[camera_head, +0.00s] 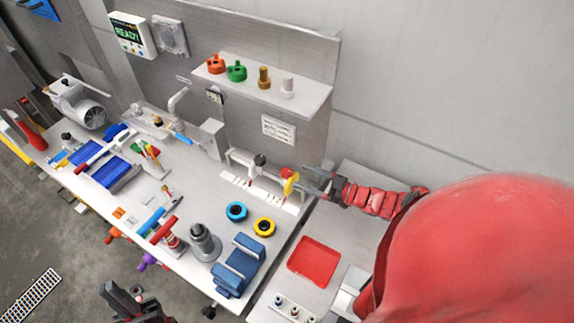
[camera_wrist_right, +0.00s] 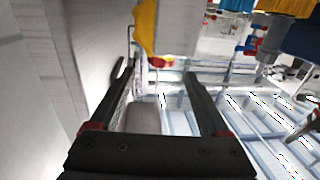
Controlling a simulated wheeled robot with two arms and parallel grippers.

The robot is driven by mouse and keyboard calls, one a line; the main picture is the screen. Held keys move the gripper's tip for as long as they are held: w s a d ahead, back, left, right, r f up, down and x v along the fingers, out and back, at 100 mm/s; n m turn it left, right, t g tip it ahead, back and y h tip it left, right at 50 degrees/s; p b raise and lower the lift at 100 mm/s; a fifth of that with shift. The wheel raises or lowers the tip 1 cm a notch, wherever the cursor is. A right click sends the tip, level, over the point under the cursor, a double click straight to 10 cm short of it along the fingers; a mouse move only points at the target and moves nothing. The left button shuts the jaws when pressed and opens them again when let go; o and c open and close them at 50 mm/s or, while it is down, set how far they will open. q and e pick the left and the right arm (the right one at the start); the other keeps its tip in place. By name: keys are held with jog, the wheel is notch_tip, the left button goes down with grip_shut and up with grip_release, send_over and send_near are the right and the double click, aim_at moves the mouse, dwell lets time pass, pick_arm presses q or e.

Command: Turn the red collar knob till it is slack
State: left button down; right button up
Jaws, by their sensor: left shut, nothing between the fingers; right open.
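A small red part, likely the red collar knob (camera_head: 285,171), sits beside a yellow disc (camera_head: 291,184) on the fixture at the bench's right end. Red also shows in the right wrist view (camera_wrist_right: 161,62), below a large yellow part (camera_wrist_right: 146,28). My right gripper (camera_head: 309,183) is open, just right of the yellow disc. In its wrist view its fingers (camera_wrist_right: 160,74) stand apart with the red part beyond the tips, and no contact is visible. My left gripper (camera_head: 122,294) is shut and empty, low at the left, away from the fixture. The knob's tightness cannot be seen.
Blue (camera_head: 236,211) and yellow (camera_head: 264,227) rings, a grey cone-shaped stand (camera_head: 204,243) and a blue block (camera_head: 240,262) stand on the bench. A red tray (camera_head: 314,262) lies at right. A shelf (camera_head: 311,98) with coloured knobs hangs above.

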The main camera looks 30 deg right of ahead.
aim_at(292, 173)
jog(key=x, duration=0.6)
jog(key=shift+w+a+r+p, duration=0.1)
jog(key=shift+w+a+p, duration=0.1)
jog(key=shift+a+p, duration=0.1)
grip_shut()
